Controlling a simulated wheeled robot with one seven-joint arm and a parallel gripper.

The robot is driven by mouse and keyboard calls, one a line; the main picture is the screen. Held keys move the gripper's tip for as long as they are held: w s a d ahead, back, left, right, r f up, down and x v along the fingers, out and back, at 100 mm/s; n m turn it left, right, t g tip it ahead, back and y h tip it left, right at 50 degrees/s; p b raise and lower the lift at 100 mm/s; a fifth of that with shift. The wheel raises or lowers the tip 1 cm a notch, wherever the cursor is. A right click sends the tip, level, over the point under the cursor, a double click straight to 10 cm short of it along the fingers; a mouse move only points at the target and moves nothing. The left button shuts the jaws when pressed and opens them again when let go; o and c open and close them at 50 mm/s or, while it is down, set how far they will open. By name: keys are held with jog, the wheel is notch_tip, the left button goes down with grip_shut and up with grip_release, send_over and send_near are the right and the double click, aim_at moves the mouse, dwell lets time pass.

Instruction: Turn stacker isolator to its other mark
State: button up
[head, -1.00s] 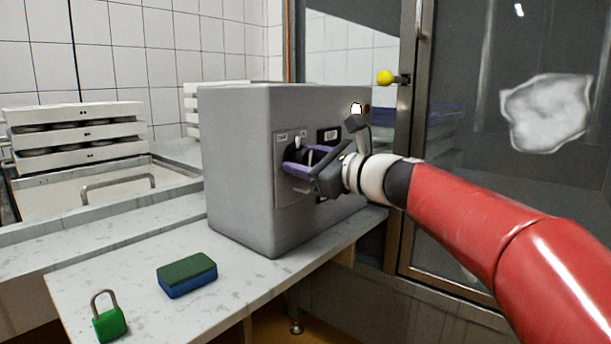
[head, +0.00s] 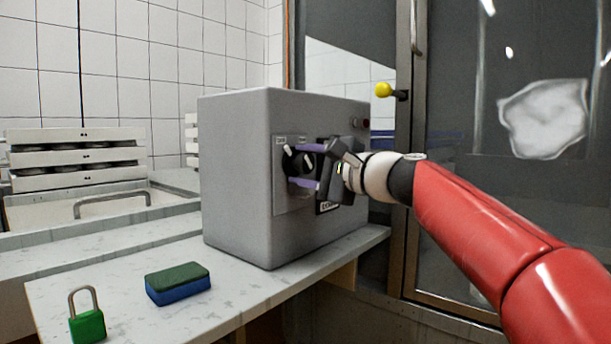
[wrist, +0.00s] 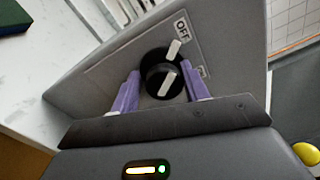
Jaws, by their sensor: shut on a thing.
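The stacker isolator (head: 293,163) is a round black knob with a white pointer tab and a white bar, on the front plate of a grey box (head: 238,170). It also shows in the wrist view (wrist: 153,78). The white tab points to the label reading OFF (wrist: 182,28), the left of two labels. The other label (wrist: 203,72) is partly hidden. My gripper (head: 304,166) is shut on the knob, one purple finger above and one below in the head view. The wrist view shows the fingers (wrist: 161,70) on either side of it.
A blue and green sponge (head: 178,284) and a green padlock (head: 87,326) lie on the counter (head: 120,290) in front of the box. White mould trays (head: 75,155) are stacked at left. A glass door (head: 470,200) and a yellow knob (head: 383,90) are at right.

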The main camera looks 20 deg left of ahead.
jog(key=shift+w+d+r+n, duration=0.2)
jog(key=shift+r+n, duration=0.2)
jog(key=shift+n, duration=0.2)
jog(key=shift+s+r+b, duration=0.15)
jog(key=shift+b, duration=0.15)
jog(key=o, duration=0.8)
jog(key=shift+a, duration=0.1)
jog(key=shift+f, duration=0.2)
jog(key=shift+f+n, duration=0.1)
jog(key=shift+n, duration=0.2)
jog(key=v, duration=0.7)
jog(key=shift+s+d, duration=0.15)
jog(key=shift+d, duration=0.15)
jog(key=shift+f, duration=0.1)
